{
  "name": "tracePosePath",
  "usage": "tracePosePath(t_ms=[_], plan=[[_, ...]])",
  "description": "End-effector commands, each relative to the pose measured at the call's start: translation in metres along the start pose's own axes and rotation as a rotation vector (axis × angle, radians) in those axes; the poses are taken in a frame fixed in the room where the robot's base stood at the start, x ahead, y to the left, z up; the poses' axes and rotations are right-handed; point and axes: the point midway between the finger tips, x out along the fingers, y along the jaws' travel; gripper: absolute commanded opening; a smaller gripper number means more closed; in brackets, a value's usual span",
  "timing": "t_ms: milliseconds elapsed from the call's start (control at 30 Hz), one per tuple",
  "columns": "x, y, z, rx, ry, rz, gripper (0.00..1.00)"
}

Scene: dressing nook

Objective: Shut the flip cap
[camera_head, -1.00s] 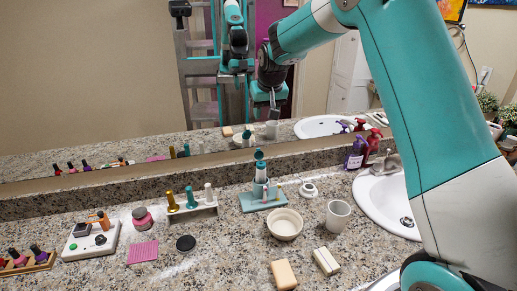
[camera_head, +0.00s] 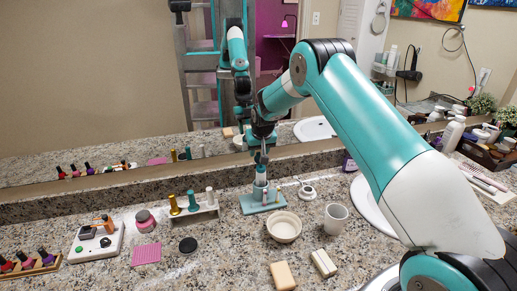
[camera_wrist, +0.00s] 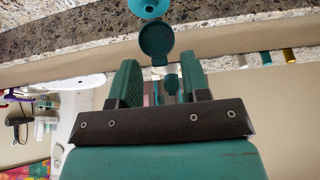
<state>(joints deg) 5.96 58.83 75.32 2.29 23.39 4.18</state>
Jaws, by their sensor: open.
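The bottle (camera_head: 261,178), pale with a teal top, stands upright in a light teal stand (camera_head: 263,204) on the counter. In the wrist view, its teal spout top (camera_wrist: 150,7) shows at the upper edge. The dark teal flip cap (camera_wrist: 156,43) stands open on its hinge beside the top. My gripper (camera_head: 262,148) is right above the bottle in the head view and hides the cap there. In the wrist view, the open jaws (camera_wrist: 160,82) are spread to either side of the cap's line, with the cap just beyond their tips. I cannot tell whether they touch it.
A mirror (camera_head: 90,90) rises behind the counter and repeats the arm and objects. A rack of small bottles (camera_head: 194,207) stands left of the stand. A bowl (camera_head: 284,226) and a cup (camera_head: 336,217) stand in front and to the right.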

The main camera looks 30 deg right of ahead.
Motion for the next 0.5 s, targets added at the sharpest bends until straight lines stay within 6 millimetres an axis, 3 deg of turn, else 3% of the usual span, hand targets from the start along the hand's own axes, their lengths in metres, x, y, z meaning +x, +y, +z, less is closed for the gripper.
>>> tracePosePath(t_ms=[233,400,500], plan=[[0.0006,0.0001,0.0002,0.0,0.0,0.0,0.4],[0.0004,0.0001,0.0002,0.0,0.0,0.0,0.01],[0.0004,0.0001,0.0002,0.0,0.0,0.0,0.0]])
